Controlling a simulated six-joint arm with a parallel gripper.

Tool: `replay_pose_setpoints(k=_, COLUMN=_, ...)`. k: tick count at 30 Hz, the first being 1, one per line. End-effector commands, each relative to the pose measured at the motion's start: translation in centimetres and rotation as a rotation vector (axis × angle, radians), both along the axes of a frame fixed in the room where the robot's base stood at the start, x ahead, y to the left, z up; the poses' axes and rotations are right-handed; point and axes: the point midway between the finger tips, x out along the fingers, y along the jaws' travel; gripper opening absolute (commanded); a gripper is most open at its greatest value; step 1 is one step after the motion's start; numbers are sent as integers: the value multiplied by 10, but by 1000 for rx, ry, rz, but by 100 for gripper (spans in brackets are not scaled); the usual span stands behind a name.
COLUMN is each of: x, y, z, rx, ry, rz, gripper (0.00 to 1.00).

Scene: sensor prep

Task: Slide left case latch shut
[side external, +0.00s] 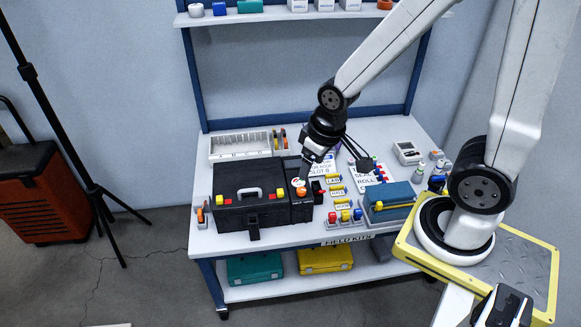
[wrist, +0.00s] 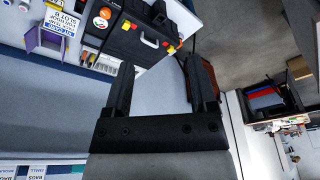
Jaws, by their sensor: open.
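A black case (side external: 235,178) stands shut at the left of the bench. It has a pale handle (side external: 249,192) on its front. A small yellow and red latch (side external: 221,200) sits left of the handle, and a similar latch (side external: 280,196) sits right of it. I cannot tell either latch's position. The case (wrist: 138,42) also shows at the top of the wrist view. My gripper (wrist: 158,66) is open with nothing between its fingers. In the side view it hangs near the case's right end, its tips partly hard to make out.
A white divided tray (side external: 240,144) lies behind the case. Yellow labels (side external: 335,189), a teal box (side external: 390,198) and small coloured parts (side external: 344,216) crowd the bench to the right. A tripod (side external: 75,140) stands left of the bench.

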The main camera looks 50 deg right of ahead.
Motion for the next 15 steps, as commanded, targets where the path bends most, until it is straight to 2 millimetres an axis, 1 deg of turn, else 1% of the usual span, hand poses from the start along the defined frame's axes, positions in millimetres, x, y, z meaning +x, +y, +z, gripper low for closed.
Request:
replay_pose_setpoints(k=5, x=25, y=0, z=-4, rx=3, ry=6, rz=42, gripper=74)
replay_pose_setpoints(k=10, x=63, y=1, z=-12, rx=8, ry=9, rz=114, gripper=74)
replay_pose_setpoints(k=15, x=104, y=1, z=-26, rx=16, ry=8, rz=196, gripper=74)
